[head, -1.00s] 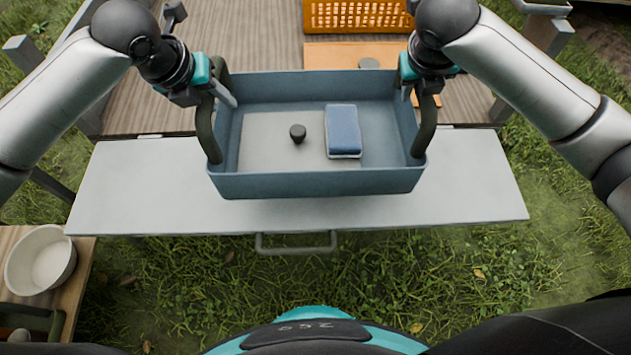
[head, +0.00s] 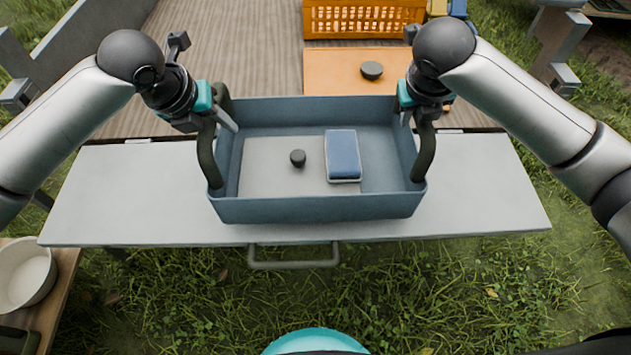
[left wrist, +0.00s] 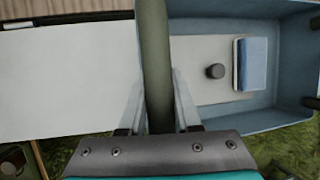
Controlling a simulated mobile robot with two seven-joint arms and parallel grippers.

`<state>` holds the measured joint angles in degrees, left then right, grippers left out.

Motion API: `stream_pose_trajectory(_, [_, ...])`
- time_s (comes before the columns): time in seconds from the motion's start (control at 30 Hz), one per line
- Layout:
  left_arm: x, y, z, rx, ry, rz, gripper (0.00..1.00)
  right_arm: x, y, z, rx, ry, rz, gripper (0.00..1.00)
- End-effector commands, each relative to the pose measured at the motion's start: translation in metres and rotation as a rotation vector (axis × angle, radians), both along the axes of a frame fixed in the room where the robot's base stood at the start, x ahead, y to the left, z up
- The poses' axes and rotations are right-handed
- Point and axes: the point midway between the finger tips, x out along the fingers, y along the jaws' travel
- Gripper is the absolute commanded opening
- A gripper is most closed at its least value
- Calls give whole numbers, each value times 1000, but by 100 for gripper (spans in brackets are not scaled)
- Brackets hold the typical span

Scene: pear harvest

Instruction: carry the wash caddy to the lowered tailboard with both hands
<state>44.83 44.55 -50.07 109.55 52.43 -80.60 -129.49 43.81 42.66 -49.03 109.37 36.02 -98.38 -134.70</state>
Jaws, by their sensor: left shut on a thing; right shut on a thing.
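The wash caddy (head: 316,207) is a blue-grey open box with a dark handle at each end. It is level, over the middle of the pale lowered tailboard (head: 110,200); I cannot tell whether it touches. Inside lie a blue and white sponge (head: 343,155) and a small dark knob-like thing (head: 298,158). My left gripper (head: 222,118) is shut on the left handle, which also shows between its fingers in the left wrist view (left wrist: 157,70). My right gripper (head: 412,112) is shut on the right handle (head: 424,150).
Behind the tailboard is the wooden bed (head: 240,50) with an orange crate (head: 362,20) and an orange board (head: 340,68) bearing a dark round thing (head: 372,70). A white bowl (head: 25,275) stands on a bench at the lower left. The tailboard is bare on both sides of the caddy.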

Motion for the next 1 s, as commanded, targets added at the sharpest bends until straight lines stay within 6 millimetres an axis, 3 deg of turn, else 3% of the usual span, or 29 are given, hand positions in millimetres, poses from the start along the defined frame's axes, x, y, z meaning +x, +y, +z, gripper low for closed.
stream_pose_trajectory(0.37, [1,-1,-4,-2,-3,-1,0,1,1,-4,2,-3,1,0])
stream_pose_trajectory(1.0, [0,-1,-30,-2,-3,-1,0,1,1,-30,2,-3,1,0])
